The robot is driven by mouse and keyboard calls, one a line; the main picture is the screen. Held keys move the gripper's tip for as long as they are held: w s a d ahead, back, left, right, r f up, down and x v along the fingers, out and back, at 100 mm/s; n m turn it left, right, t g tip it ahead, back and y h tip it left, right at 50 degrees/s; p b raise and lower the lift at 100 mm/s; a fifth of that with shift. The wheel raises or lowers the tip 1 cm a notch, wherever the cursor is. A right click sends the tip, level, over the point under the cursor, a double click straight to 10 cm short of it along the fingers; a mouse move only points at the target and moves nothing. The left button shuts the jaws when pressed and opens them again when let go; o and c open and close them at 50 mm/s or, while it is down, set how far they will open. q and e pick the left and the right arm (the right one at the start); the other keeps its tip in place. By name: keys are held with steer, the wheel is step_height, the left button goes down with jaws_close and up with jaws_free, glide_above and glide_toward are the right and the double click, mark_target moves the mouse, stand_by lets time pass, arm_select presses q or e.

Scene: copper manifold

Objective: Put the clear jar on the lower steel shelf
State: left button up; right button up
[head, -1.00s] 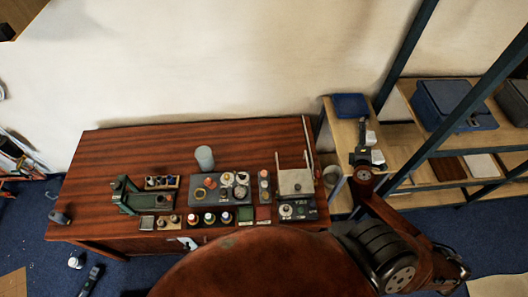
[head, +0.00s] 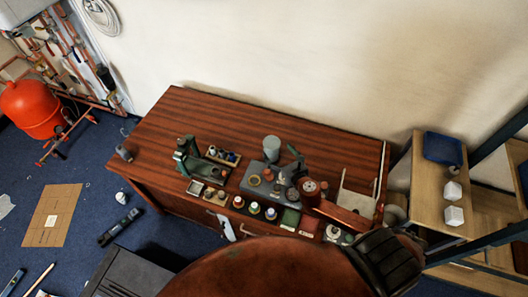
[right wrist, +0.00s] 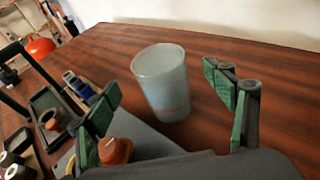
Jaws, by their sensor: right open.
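The clear jar (head: 271,148), a pale translucent cup-like vessel, stands upright near the back middle of the wooden desk. The steel shelving (head: 480,150), with dark uprights and wooden boards, is cut off at the right edge. Its lower boards show only partly. My left gripper is not in view.
An orange-topped piece (right wrist: 115,150) lies near my left finger. A blue tray (head: 442,148) and white blocks (head: 453,191) sit on a board at right.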

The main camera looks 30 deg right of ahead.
mark_target(268, 140)
steer(key=b+x, duration=0.1)
steer(key=x, duration=0.4)
steer(key=shift+w+a+f, duration=0.1)
steer(key=shift+w+f, duration=0.05)
steer(key=shift+w, duration=0.15)
steer(key=shift+w+f, duration=0.15)
steer(key=shift+w, duration=0.35)
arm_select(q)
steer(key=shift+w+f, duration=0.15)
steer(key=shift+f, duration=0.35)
arm_select(e)
steer(key=shift+c, duration=0.6)
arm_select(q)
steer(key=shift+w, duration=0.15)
arm_select(e)
jaws_close()
